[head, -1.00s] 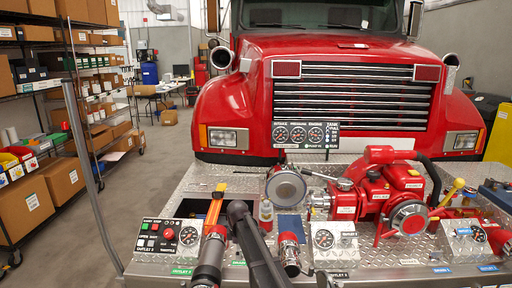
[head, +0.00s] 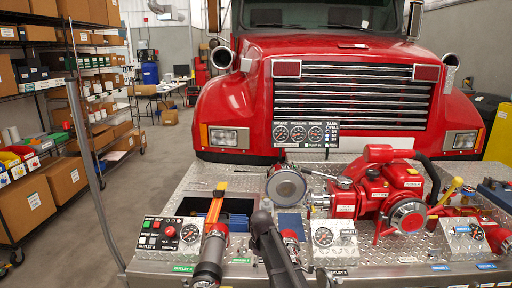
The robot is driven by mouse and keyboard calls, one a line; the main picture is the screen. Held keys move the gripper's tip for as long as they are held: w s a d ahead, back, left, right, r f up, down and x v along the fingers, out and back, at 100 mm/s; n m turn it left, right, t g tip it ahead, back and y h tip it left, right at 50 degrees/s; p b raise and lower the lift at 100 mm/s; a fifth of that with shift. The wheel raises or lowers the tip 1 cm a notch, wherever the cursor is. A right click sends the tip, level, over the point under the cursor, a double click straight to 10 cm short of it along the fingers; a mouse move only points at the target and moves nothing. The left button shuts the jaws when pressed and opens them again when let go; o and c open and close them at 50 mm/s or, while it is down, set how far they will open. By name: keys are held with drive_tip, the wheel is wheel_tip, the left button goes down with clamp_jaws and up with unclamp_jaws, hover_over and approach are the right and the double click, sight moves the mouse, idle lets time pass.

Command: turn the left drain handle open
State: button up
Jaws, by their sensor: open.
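My dark arm (head: 272,245) rises from the bottom centre in front of the pump panel. My gripper does not show in this view. No drain handle can be made out for sure. A second red outlet (head: 291,240) is partly hidden behind my arm. A yellow lever (head: 451,189) stands on the right side of the pump.
A switch panel (head: 170,235) and gauge boxes (head: 325,238) stand along the front of the metal plate deck (head: 190,190). The red pump (head: 375,195) fills the right of the deck.

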drive_tip(key=s+d+m, duration=1.2)
drive_tip(key=s+d, duration=0.3)
drive_tip(key=s, duration=0.4)
drive_tip(key=shift+s+d+m, duration=0.15)
drive_tip(key=shift+s+m, duration=0.15)
drive_tip(key=shift+m, duration=0.1)
